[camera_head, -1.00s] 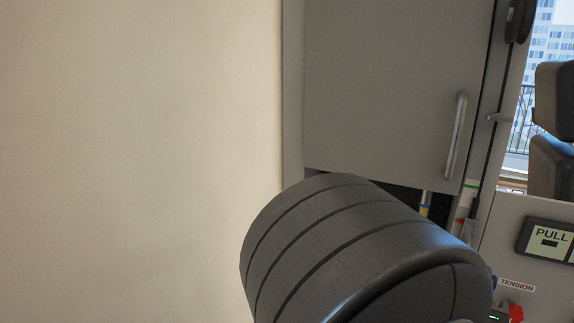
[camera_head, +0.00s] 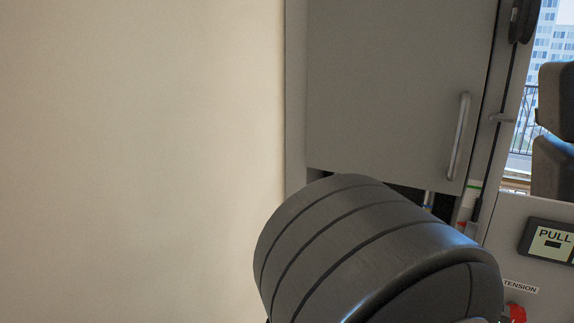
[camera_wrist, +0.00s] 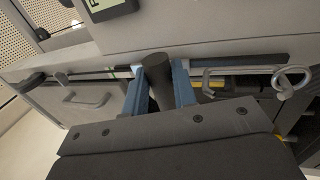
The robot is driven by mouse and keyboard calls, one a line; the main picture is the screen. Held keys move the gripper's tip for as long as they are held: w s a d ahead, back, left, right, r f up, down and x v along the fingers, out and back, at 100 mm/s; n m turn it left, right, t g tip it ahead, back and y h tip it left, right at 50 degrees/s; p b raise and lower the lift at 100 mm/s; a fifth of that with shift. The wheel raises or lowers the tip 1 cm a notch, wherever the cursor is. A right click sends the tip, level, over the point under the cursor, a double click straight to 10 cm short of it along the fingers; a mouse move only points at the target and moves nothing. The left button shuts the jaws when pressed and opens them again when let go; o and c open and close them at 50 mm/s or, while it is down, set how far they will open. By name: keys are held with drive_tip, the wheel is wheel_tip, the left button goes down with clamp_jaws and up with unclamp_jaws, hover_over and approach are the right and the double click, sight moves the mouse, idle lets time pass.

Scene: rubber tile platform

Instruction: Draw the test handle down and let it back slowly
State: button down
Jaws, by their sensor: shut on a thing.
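The test handle (camera_wrist: 157,78), a dark round grip, stands between the two blue fingers of my gripper (camera_wrist: 158,92) in the wrist view. The fingers are shut on it, one on each side. A dark rounded link of my arm fills the lower middle of the head view, and my gripper and the handle cannot be seen there. A thin dark cable (camera_head: 503,100) runs down from a black pulley (camera_head: 522,20) to a slim black piece (camera_head: 476,209) beside the cabinet.
A grey cabinet door (camera_head: 395,90) with a bar handle (camera_head: 458,137) stands behind my arm. To the right are a display reading PULL (camera_head: 551,243), a TENSION label (camera_head: 520,286) and a red knob (camera_head: 516,312). A handwheel (camera_wrist: 292,80) shows at right in the wrist view.

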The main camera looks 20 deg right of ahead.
drive_tip(key=shift+r, duration=3.75)
drive_tip(key=c, duration=0.6)
unclamp_jaws()
drive_tip(key=shift+r, duration=0.15)
drive_tip(key=v, duration=0.7)
drive_tip(key=x, duration=0.6)
drive_tip(key=shift+w+d+f, duration=0.25)
drive_tip(key=shift+w+d, duration=0.1)
drive_tip(key=shift+d, duration=0.05)
drive_tip(key=shift+f, duration=0.3)
